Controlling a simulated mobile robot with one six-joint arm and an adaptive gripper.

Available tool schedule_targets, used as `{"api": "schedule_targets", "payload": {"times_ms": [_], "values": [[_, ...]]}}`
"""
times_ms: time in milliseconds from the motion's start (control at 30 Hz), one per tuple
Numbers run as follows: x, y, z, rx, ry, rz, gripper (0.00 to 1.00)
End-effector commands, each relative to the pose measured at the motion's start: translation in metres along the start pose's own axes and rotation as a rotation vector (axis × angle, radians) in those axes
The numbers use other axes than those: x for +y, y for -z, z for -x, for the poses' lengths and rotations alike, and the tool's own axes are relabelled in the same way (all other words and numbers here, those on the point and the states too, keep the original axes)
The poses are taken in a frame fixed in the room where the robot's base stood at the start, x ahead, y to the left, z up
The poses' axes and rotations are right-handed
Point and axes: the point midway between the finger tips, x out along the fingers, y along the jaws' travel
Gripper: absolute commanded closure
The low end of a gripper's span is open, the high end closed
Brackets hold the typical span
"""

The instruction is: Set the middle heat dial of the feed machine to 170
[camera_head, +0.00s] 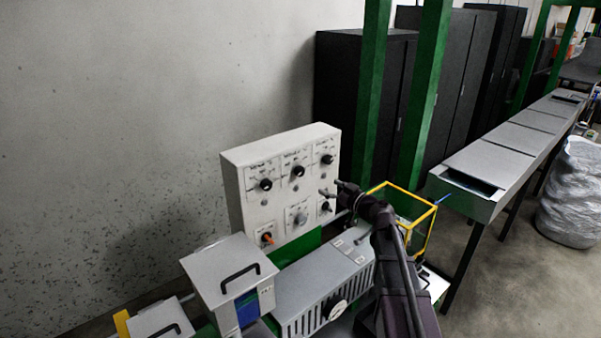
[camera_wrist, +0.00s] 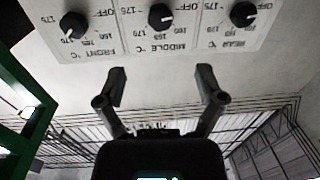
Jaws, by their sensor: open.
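The feed machine's light grey control panel (camera_head: 235,195) stands left of my arm in the head view. Its middle heat dial (camera_head: 298,170) is a black round knob in the upper row, between two similar dials. In the wrist view, which is upside down, the middle dial (camera_wrist: 160,17) is at the top centre above the label "MIDDLE °C". Its white mark points right, toward the OFF side. My gripper (camera_head: 329,193) is in front of the panel's right part. In the wrist view my gripper (camera_wrist: 161,78) is open and empty, its fingers apart and clear of the dial.
The front dial (camera_wrist: 74,25) and rear dial (camera_wrist: 243,14) flank the middle one. Lower on the panel are an orange-handled switch (camera_head: 267,238) and other controls. A yellow frame (camera_head: 432,225) stands right of my arm, and a green post (camera_head: 425,100) rises behind.

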Motion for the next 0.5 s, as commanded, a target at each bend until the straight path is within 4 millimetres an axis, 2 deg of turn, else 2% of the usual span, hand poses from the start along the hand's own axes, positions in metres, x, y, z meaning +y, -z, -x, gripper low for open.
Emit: {"api": "schedule_targets", "payload": {"times_ms": [267,500], "values": [[0.001,0.0,-0.027,0.0,0.002,0.0,0.12],[0.001,0.0,-0.063,0.0,0.002,0.0,0.12]]}}
